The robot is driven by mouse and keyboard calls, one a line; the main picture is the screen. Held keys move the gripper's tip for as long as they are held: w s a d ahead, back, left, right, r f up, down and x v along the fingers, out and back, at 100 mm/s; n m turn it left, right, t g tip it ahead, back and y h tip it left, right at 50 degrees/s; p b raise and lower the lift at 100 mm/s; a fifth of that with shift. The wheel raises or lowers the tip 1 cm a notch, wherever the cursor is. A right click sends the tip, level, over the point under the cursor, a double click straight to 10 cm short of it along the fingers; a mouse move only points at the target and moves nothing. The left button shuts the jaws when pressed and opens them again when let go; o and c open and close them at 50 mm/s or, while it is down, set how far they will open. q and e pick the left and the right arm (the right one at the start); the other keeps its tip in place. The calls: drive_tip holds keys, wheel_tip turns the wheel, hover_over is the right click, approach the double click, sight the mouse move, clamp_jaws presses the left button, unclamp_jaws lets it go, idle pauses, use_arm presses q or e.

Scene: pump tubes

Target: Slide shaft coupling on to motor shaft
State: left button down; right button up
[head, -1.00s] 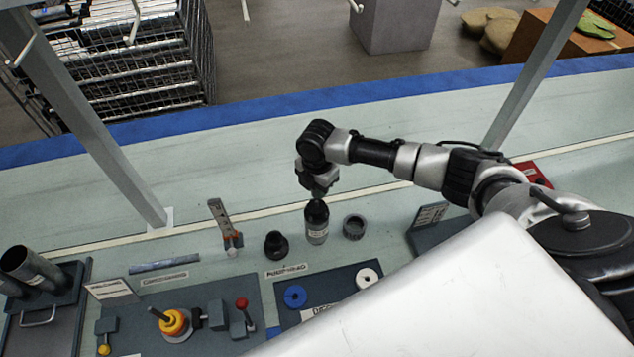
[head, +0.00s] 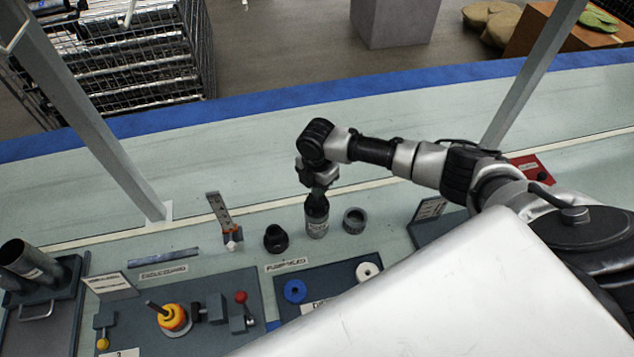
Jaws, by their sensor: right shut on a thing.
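My right gripper (head: 319,188) points down from the arm that comes in from the right. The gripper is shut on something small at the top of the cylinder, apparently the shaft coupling. The fingers hide most of it, so I cannot tell whether it is around the shaft or just above it. My left gripper is not in view.
A black fitting (head: 276,239) stands close left of the cylinder and a grey ring (head: 354,221) close right. A dark board with blue and white discs (head: 338,292) lies in front. Another board (head: 211,331) carries a yellow-orange part. The table behind the gripper is clear.

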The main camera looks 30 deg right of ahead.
drive_tip(key=shift+p, duration=0.5)
idle(1.1)
drive_tip(key=shift+f+b, duration=1)
drive_tip(key=shift+f, duration=0.35)
drive_tip(key=o, duration=1)
drive_tip(key=shift+o, duration=0.2)
drive_tip(key=shift+r, duration=0.1)
wheel_tip(320, 180, up, 11)
drive_tip(key=b, duration=0.1)
idle(0.5)
